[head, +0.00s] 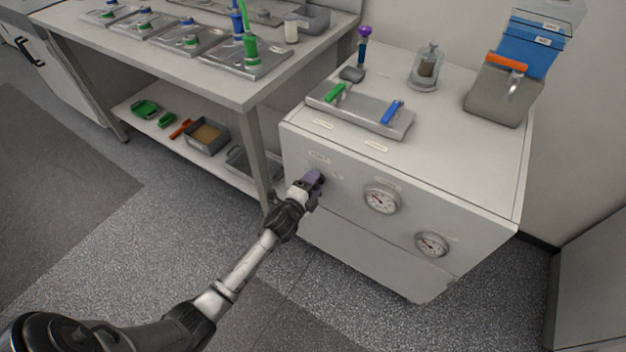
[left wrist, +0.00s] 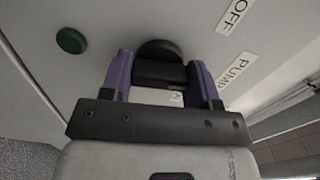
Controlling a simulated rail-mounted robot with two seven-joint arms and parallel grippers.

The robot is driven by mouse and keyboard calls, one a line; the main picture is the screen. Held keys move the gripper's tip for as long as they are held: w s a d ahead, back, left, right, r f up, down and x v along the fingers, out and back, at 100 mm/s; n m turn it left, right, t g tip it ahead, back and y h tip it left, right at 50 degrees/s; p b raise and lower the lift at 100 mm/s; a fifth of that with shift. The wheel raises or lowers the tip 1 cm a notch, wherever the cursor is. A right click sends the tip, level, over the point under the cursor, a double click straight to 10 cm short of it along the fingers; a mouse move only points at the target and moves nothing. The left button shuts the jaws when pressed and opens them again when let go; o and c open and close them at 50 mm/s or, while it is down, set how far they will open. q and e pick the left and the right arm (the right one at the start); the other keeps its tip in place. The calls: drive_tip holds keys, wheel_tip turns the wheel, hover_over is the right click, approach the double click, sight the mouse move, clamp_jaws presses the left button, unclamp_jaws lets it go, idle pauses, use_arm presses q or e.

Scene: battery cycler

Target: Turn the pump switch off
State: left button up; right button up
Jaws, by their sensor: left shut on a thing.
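The pump switch is a black rounded knob (left wrist: 160,52) on the light grey front panel in the left wrist view. My left gripper (left wrist: 160,66) has its two purple fingers on either side of the knob and is shut on it. Labels reading OFF (left wrist: 235,14) and PUMP (left wrist: 236,68) are on the panel beside the knob. In the head view my left gripper (head: 313,181) is at the upper left of the cabinet's front and hides most of the switch. My right gripper is not in view.
The cabinet front (head: 340,225) also has two round gauges, an upper one (head: 381,199) and a lower one (head: 432,244). A green round button or lamp (left wrist: 71,40) is near the knob. A workbench (head: 215,85) stands to the left. Grey floor is open in front.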

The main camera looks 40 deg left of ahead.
use_arm(q)
drive_tip(key=n+p, duration=0.2)
drive_tip(key=n, duration=0.2)
drive_tip(key=shift+n+p, duration=0.3)
drive_tip(key=shift+n, duration=0.3)
drive_tip(key=o, duration=0.9)
drive_tip(key=shift+s, duration=0.1)
drive_tip(key=s+p, duration=0.1)
drive_tip(key=s, duration=0.3)
drive_tip(key=s+d+p, duration=0.1)
drive_tip(key=s+p, duration=0.1)
drive_tip(key=s, duration=0.3)
drive_tip(key=s+d+p, duration=0.1)
drive_tip(key=s, duration=0.3)
drive_tip(key=shift+s+p, duration=0.3)
